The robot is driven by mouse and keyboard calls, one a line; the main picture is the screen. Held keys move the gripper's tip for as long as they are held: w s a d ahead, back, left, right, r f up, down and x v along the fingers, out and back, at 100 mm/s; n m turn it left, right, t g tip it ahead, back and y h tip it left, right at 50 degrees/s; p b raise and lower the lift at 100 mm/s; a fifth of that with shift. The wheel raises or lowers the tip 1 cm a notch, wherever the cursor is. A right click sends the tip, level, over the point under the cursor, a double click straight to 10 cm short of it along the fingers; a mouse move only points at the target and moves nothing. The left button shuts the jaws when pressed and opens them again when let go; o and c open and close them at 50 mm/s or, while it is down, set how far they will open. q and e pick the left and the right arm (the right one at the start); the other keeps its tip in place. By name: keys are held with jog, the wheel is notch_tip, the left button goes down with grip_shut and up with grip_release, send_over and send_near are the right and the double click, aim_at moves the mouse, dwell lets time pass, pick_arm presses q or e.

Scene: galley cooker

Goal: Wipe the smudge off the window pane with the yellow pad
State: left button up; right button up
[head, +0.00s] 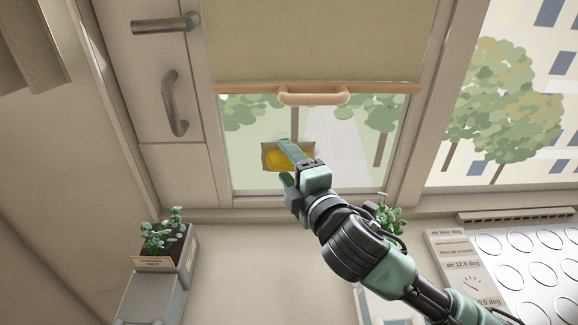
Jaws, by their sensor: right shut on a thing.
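The yellow pad (273,157), with a brownish rim, is in front of the lower middle of the window pane (245,118). My right gripper (288,164) is shut on the pad, and its fingers cover the pad's right part. The pad looks close to the glass, but I cannot tell whether it touches it. My left gripper is not in view.
A beige blind (315,40) with a wooden handle (313,95) covers the pane's upper part. A potted plant (165,240) stands at lower left and another plant (391,215) behind my right arm. Cabinet handles (172,103) stick out at left. A gauge panel (462,265) is at right.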

jog(key=shift+d+r+p, duration=0.1)
jog(key=shift+p, duration=0.4)
jog(key=shift+w, duration=2.3)
jog(key=shift+w+p, duration=0.3)
jog(key=shift+w, duration=0.25)
jog(key=shift+p, duration=0.3)
